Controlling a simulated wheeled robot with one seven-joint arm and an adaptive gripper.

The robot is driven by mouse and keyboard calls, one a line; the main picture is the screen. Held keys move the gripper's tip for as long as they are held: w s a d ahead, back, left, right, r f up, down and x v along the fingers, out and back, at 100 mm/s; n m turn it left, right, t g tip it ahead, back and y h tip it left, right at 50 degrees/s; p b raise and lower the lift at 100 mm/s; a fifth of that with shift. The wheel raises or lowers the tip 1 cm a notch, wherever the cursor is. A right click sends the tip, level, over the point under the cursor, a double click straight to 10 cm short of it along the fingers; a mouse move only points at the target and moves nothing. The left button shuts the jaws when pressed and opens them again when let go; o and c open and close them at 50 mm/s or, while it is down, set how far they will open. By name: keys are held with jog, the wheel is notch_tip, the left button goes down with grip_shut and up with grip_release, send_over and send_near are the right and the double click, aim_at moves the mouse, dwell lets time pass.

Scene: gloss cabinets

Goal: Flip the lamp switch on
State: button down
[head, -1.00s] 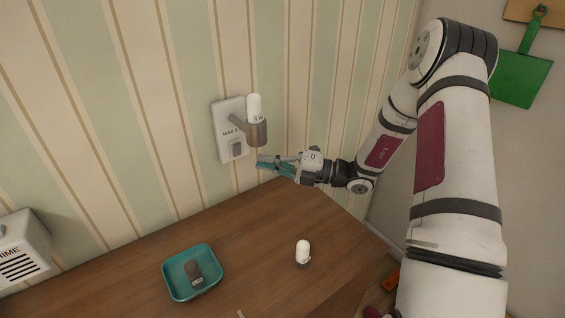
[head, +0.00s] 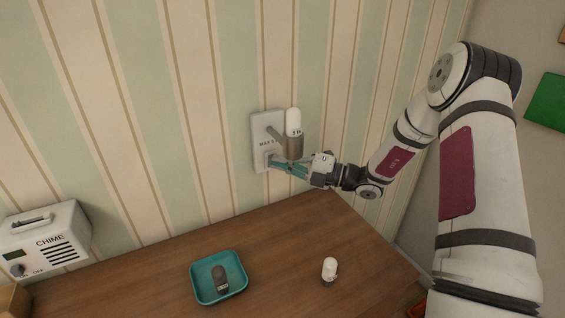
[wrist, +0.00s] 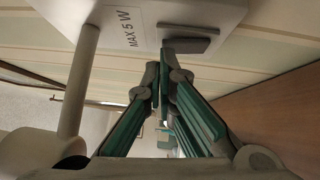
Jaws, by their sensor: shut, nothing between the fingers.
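The wall lamp has a pale plate (head: 258,125) on the striped wall, with a grey metal socket (head: 293,147) and a white bulb (head: 293,120); I see no clear glow. Its grey rocker switch is low on the plate, largely hidden by my fingers in the head view, but it shows in the wrist view (wrist: 192,45) beside the "MAX 5 W" label. My gripper (head: 274,163) is shut and empty, with teal fingers pointing at the plate. The fingertips are at the switch's near edge in the wrist view; I cannot tell whether they touch it.
Below is a brown wooden top (head: 170,265). It carries a teal tray (head: 235,287) holding a dark bulb (head: 219,276), and a loose white bulb (head: 329,269). A white chime box (head: 45,235) is at left. The lamp's socket overhangs my fingers closely.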

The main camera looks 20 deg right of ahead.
jog(key=shift+w+r+m+h, duration=0.15)
jog(key=shift+w+m+h, duration=0.1)
jog(key=shift+m+h, duration=0.05)
jog(key=s+d+r+p, duration=0.1)
jog(key=s+d+p, duration=0.1)
jog(key=s+d, duration=0.7)
jog(key=shift+s+r, duration=0.2)
jog(key=shift+r, duration=0.1)
dwell(0.4)
